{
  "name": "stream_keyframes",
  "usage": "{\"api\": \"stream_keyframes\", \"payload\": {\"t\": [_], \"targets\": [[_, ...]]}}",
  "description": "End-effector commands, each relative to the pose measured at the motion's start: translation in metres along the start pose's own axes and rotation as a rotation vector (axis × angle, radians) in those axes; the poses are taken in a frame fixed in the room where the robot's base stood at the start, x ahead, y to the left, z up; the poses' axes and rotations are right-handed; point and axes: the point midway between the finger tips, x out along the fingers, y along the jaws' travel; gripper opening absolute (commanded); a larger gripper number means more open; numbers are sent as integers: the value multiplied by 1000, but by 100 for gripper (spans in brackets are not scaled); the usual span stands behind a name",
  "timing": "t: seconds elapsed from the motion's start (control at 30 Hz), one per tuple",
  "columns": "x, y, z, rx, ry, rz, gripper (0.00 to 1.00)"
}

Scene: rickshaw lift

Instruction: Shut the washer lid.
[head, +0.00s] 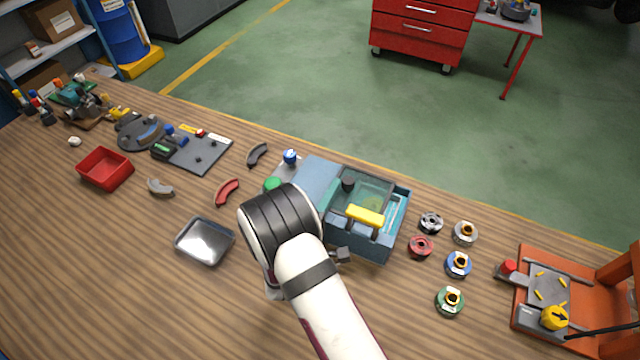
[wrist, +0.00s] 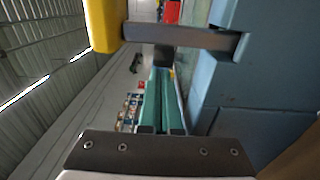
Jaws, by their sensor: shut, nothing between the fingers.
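The washer (head: 376,247) is a blue-teal box on the workbench, just right of my wrist in the head view. Its lid (head: 372,186) is a see-through panel with a yellow handle (head: 365,216) on the front edge; the lid's exact angle is hard to tell. In the wrist view the yellow handle (wrist: 104,25) is at upper left, with a grey bar running right from it towards the blue washer wall (wrist: 245,95). My gripper (wrist: 160,85) has its teal fingers together, empty, close to the handle and bar. In the head view my arm mostly hides it.
Several ringed parts, including a red one (head: 420,247), stand right of the washer. An orange fixture (head: 590,300) is at far right. A metal tray (head: 205,241), a red bin (head: 106,168) and curved pieces lie left.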

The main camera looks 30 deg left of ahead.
Motion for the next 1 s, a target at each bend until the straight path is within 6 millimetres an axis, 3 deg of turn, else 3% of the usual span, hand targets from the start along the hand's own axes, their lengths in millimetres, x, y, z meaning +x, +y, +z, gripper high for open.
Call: {"api": "stream_keyframes", "payload": {"t": [0.33,0.53,0.8,1.0], "targets": [[-1,0,-5,0,1,1,0],[-10,0,-40,2,4,2,0],[-74,0,-41,-1,5,0,0],[-104,0,-40,0,2,0,0]]}}
